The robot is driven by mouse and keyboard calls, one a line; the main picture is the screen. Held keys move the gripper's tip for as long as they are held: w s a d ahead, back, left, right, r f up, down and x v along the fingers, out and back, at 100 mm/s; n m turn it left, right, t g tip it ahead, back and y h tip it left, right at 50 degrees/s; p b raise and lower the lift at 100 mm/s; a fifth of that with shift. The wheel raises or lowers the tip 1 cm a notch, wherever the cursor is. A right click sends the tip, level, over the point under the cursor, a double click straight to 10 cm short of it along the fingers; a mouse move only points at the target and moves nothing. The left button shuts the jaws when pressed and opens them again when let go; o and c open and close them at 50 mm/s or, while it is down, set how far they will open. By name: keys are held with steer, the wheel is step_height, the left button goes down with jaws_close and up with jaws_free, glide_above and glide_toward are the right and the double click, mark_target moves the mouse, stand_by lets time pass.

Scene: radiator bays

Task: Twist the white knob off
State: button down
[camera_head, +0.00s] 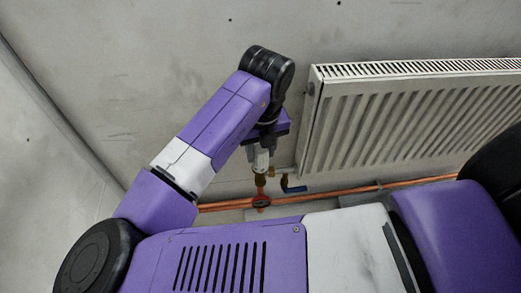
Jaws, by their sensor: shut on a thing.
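The white knob (261,162) sits at the top of a brass valve body (260,181), just left of the radiator's lower left corner. My gripper (262,152) points down over it from above and is shut on it. The fingers and my wrist hide most of the knob. The knob looks upright and in line with the brass body below it; whether there is a gap between them is too small to tell.
A white radiator (400,125) hangs close on the right. A red handwheel (261,201) and a blue lever (293,189) sit below and beside the valve. Copper pipes (330,192) run along the wall's foot. The wall (130,60) at left is bare.

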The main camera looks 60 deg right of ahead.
mark_target(259, 147)
steer(key=shift+f, duration=0.15)
steer(key=n+p, duration=0.1)
steer(key=n, duration=0.1)
steer(key=shift+s+n, duration=0.1)
steer(key=shift+n, duration=0.2)
steer(key=n, duration=0.2)
steer(key=shift+n+y+p, duration=0.3)
steer(key=shift+p, duration=0.05)
steer(key=shift+r, duration=0.35)
steer(key=shift+r+p, duration=0.3)
steer(key=shift+p, duration=0.15)
steer(key=shift+r, duration=0.1)
steer(key=shift+r+p, duration=2)
steer(key=shift+r, duration=0.45)
